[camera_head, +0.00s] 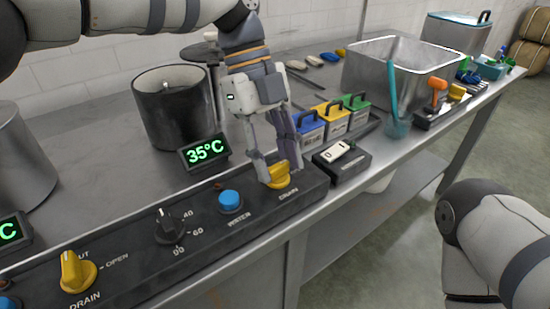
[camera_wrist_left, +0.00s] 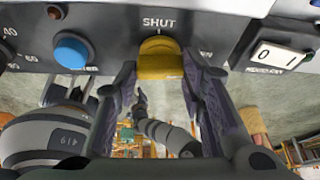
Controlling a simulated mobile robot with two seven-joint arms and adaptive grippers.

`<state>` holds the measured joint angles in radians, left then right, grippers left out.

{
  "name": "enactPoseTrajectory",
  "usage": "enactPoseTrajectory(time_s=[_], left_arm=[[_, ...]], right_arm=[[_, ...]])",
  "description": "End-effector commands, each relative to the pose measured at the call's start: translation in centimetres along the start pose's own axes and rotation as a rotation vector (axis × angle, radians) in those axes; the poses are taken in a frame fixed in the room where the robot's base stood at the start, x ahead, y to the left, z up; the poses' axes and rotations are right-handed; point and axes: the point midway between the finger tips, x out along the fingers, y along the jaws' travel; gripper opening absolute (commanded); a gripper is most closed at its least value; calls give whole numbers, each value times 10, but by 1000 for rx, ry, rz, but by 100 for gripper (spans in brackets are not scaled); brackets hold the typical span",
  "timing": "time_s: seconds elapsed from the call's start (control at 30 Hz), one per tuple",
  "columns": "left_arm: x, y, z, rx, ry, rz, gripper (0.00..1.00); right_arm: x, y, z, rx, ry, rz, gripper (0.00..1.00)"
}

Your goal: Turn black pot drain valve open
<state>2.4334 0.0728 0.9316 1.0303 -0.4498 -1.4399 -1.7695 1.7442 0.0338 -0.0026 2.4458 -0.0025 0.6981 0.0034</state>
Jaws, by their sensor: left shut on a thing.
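The black pot (camera_head: 174,108) stands on the steel bench behind the control panel (camera_head: 120,252). Its yellow drain valve knob (camera_head: 279,180) is at the panel's right end. My left gripper (camera_head: 270,170) reaches down over this knob and is shut on it. In the left wrist view, the knob (camera_wrist_left: 160,60) sits between my two dark fingers (camera_wrist_left: 160,82). The word SHUT is printed just above the knob, and its top faces that word. The word OPEN beside it is partly hidden by a finger. My right arm shows at the lower right, with its gripper out of view.
A blue water button (camera_head: 230,200) is left of the knob, below a 35°C display (camera_head: 205,152). A black switch box (camera_head: 341,160) stands close on the right. Blue, yellow and green containers (camera_head: 333,118) stand behind it. Another yellow drain knob (camera_head: 77,270) is at the left.

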Motion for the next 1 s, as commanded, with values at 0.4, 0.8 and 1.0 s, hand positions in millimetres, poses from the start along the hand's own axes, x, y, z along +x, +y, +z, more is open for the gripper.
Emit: enactPoseTrajectory(time_s=[0.4, 0.8, 1.0], left_arm=[[1, 0, 1, 90, -2, 40, 9], [1, 0, 1, 94, -3, 41, 9], [0, 0, 1, 93, -2, 40, 57]], right_arm=[[5, 0, 2, -1, -10, 1, 40], [5, 0, 2, -1, -10, 1, 40], [5, 0, 2, -1, -10, 1, 40]])
